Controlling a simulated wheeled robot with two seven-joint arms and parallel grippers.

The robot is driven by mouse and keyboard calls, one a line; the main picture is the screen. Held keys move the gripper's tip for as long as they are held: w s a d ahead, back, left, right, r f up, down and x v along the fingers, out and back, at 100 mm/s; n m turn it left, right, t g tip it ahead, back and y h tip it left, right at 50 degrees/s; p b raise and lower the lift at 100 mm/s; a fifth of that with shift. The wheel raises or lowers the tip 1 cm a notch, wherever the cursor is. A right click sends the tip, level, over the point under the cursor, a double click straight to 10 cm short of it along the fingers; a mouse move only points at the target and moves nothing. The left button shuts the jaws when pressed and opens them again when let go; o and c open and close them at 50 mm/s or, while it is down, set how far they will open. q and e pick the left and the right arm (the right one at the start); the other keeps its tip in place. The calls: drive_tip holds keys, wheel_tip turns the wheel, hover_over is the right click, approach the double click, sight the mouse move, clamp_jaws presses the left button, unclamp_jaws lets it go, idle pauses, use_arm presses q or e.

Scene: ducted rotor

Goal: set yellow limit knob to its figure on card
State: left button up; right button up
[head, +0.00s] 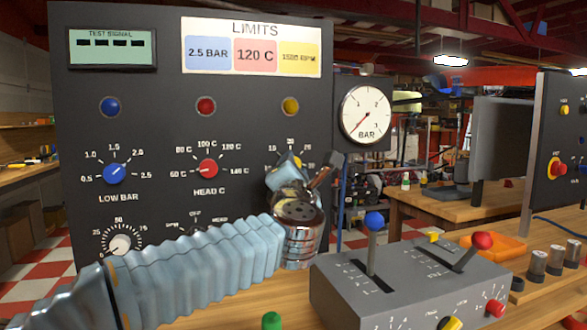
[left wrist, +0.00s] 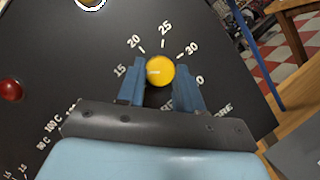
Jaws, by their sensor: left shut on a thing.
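The yellow limit knob (left wrist: 160,71) is on the dark panel, with figures 15, 20, 25 and 30 around it in the left wrist view. My left gripper (left wrist: 160,88) is shut on it, one blue finger on each side. A small pale mark shows left of the knob's middle; its exact setting is hard to tell. In the head view the gripper (head: 300,172) hides most of the knob and its lower scale. The LIMITS card (head: 251,30) has a yellow field (head: 299,58) that seems to read 1500 RPM, a little blurred. My right gripper is out of view.
The blue knob (head: 115,174) and red knob (head: 207,169) sit left on the same panel. A round BAR gauge (head: 366,114) is at its right edge. A grey lever box (head: 400,285) with blue and red levers stands close below right of my left arm.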

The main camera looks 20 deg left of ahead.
use_arm(q)
drive_tip(key=o, duration=1)
drive_tip(key=shift+o, duration=0.2)
drive_tip(key=b+v, duration=0.3)
drive_tip(key=v, duration=1)
drive_tip(key=shift+s, duration=0.4)
drive_tip(key=shift+d+f, duration=0.1)
drive_tip(key=shift+f, duration=0.05)
